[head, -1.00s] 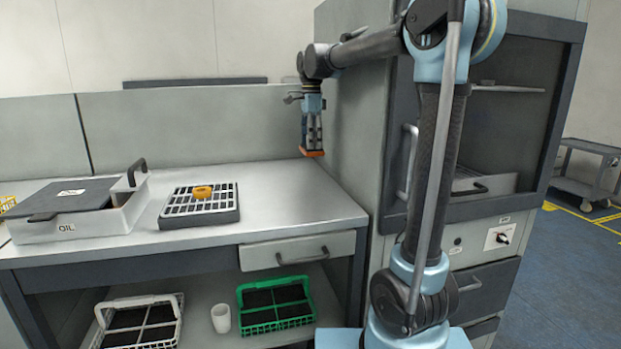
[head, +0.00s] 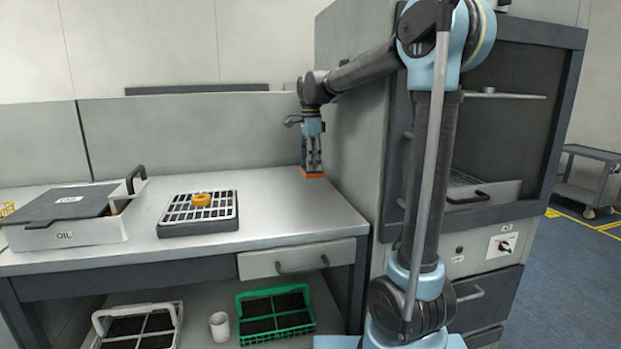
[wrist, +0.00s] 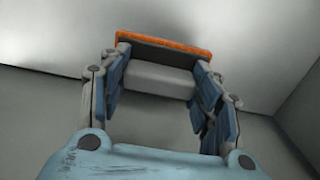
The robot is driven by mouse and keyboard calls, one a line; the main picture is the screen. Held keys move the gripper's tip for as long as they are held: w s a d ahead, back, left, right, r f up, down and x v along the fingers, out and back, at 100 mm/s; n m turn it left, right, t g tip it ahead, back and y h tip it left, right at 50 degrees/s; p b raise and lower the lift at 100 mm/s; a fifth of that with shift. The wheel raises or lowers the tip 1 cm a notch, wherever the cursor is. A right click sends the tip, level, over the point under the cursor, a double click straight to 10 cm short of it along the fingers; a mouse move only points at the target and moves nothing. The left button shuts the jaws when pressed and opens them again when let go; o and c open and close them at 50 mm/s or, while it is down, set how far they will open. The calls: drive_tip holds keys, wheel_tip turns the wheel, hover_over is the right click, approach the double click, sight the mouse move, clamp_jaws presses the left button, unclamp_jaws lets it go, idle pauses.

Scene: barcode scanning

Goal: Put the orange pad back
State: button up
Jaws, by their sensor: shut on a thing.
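My gripper (head: 313,168) points down at the back right of the metal bench, beside the tall grey cabinet. It is shut on the orange pad (head: 313,174), which is at or very near the bench top; I cannot tell if it touches. In the wrist view the orange pad (wrist: 165,42) shows as a flat orange strip at the fingertips, with a light grey block (wrist: 155,79) between the fingers under it. My gripper also fills the middle of the wrist view (wrist: 158,75).
A dark rack (head: 197,222) with an orange ring (head: 202,198) stands mid-bench. An OIL box (head: 62,237) with a dark lid (head: 62,203) is at left. The cabinet (head: 358,130) stands close right of my gripper. Two baskets and a white cup (head: 220,325) are below.

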sight(311, 173)
drive_tip(key=shift+f, duration=2.35)
drive_tip(key=o, duration=1.2)
drive_tip(key=shift+f, duration=0.1)
wheel_tip(311, 173, up, 12)
drive_tip(key=shift+r, duration=0.1)
drive_tip(key=shift+s, duration=0.1)
